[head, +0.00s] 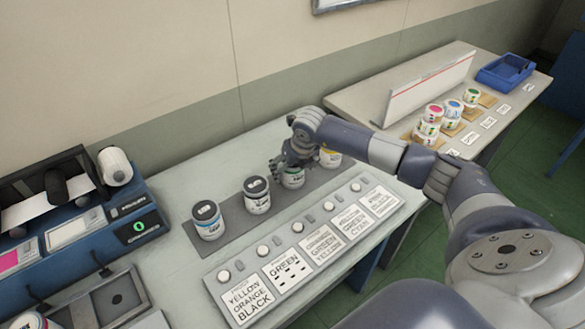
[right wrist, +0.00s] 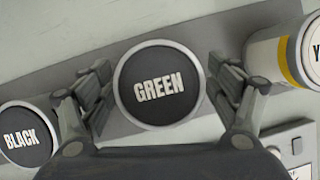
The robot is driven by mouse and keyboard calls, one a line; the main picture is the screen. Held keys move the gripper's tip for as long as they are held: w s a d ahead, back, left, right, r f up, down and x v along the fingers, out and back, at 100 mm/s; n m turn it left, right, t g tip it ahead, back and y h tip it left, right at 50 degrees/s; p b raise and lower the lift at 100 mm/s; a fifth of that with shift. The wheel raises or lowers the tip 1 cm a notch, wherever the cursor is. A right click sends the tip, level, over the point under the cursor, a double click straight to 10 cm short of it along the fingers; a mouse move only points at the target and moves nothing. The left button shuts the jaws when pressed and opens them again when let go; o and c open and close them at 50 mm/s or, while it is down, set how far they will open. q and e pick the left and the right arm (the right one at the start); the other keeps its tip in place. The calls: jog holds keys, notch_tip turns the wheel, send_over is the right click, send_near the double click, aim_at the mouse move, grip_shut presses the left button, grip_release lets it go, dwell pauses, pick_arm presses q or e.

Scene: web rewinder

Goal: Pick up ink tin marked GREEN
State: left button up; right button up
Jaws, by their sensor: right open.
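The tin marked GREEN (right wrist: 158,88) shows its dark round lid from above in the right wrist view. In the head view the GREEN tin (head: 293,179) stands upright on a grey strip, partly hidden by my right gripper. My right gripper (head: 285,163) is open above it. In the wrist view its fingers lie on the left and right of the lid, and I cannot tell how low they reach. The tin marked BLACK (right wrist: 20,138) is to the left, and a yellow-banded tin (right wrist: 283,55) is to the right. My left gripper is not in view.
Another dark-lidded tin (head: 208,221) stands at the strip's left end. A sloped panel (head: 283,271) with colour cards and buttons runs along the front. A blue machine (head: 137,222) is at the left.

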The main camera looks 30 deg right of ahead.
jog(key=shift+f, duration=0.2)
jog(key=c, duration=1.5)
jog(key=shift+r, duration=0.1)
jog(key=shift+w+r, duration=0.1)
